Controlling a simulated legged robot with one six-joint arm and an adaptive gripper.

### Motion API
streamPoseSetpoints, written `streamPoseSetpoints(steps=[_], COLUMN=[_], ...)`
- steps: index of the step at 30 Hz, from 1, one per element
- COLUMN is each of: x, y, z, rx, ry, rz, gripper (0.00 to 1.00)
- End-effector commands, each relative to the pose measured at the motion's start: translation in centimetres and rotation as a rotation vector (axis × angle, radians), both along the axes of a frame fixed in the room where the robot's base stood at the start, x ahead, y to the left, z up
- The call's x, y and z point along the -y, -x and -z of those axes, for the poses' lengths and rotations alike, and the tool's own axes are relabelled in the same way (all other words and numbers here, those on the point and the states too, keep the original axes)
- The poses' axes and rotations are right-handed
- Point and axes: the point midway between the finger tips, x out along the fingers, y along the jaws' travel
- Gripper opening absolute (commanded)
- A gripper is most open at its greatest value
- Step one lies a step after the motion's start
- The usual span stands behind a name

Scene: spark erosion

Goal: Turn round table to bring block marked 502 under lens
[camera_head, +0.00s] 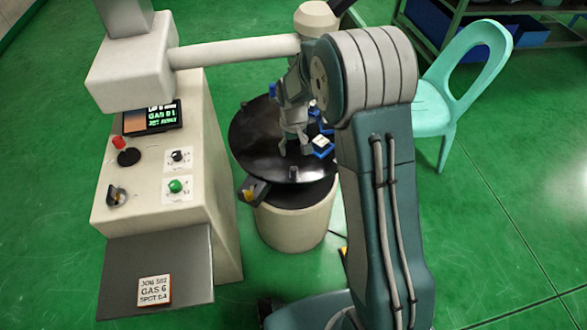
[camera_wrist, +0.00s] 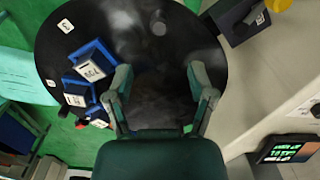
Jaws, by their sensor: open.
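The round table (camera_head: 262,155) is a glossy black disc on a pale pedestal. Blue blocks with white labels stand on it; one (camera_head: 322,147) shows right of my gripper in the head view. In the wrist view several sit at left, including a larger one (camera_wrist: 95,55) and another (camera_wrist: 75,92); I cannot read their labels surely. A short peg (camera_wrist: 158,28) stands near the rim and also shows in the head view (camera_head: 293,173). My gripper (camera_head: 293,149) is open and empty over the table, fingers apart (camera_wrist: 160,72). A pale head (camera_head: 316,17), perhaps the lens housing, ends the console's arm.
The console (camera_head: 160,165) stands left, with a screen, knobs and a red button. A dark block with yellow (camera_head: 253,190) sits at the table's rim. A turquoise chair (camera_head: 445,100) stands right.

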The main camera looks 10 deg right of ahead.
Motion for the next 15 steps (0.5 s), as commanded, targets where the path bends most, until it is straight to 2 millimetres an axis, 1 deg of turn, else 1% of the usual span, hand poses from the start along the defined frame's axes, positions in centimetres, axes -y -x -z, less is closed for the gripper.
streamPoseSetpoints(steps=[2, 5, 15], x=[0.0, 0.0, 0.0], y=[0.0, 0.1, 0.1], z=[0.7, 2.1, 8.3], rx=[-0.001, -0.004, -0.003], ry=[0.0, 0.0, 0.0], rz=[0.0, 0.0, 0.0], gripper=[0.71, 0.71, 0.71])
